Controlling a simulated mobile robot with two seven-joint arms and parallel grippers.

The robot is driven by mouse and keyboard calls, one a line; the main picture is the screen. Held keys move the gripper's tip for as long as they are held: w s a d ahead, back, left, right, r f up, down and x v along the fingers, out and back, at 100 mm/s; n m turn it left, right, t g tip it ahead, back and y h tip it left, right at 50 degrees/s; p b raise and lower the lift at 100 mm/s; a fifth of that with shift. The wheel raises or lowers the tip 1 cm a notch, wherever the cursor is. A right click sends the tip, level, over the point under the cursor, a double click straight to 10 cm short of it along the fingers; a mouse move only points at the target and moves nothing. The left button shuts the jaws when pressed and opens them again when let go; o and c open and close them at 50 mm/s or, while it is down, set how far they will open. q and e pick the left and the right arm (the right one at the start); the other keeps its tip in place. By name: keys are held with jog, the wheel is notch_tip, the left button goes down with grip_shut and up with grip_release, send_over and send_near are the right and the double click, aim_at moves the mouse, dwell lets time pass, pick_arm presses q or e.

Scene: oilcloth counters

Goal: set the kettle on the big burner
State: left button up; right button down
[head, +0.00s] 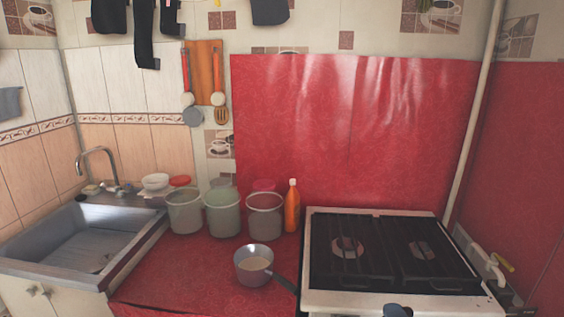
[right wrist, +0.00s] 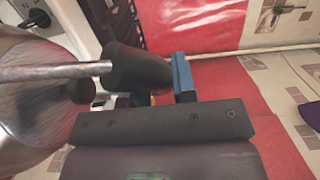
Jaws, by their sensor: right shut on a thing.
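The kettle (right wrist: 28,95) fills the left of the right wrist view as a shiny metal body with a thin metal rod and a black handle grip (right wrist: 140,68). My right gripper (right wrist: 150,80), with blue fingers, is shut on this grip; one finger is mostly hidden behind it. In the head view only a small dark piece shows at the bottom edge, and I cannot tell whether it is kettle or gripper. The stove (head: 318,300) has black grates over a left burner (head: 347,247), which looks bigger, and a right burner (head: 422,251). Both look empty. My left gripper is out of view.
A saucepan (head: 254,266) stands on the red counter (head: 190,275), its handle pointing toward the stove's left edge. Several buckets (head: 223,215) and an orange bottle (head: 292,208) stand behind it. A sink (head: 75,240) is at left. A pipe (head: 470,130) rises behind the stove.

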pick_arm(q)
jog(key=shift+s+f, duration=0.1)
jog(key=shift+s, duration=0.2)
pick_arm(e)
jog(key=shift+r, duration=0.1)
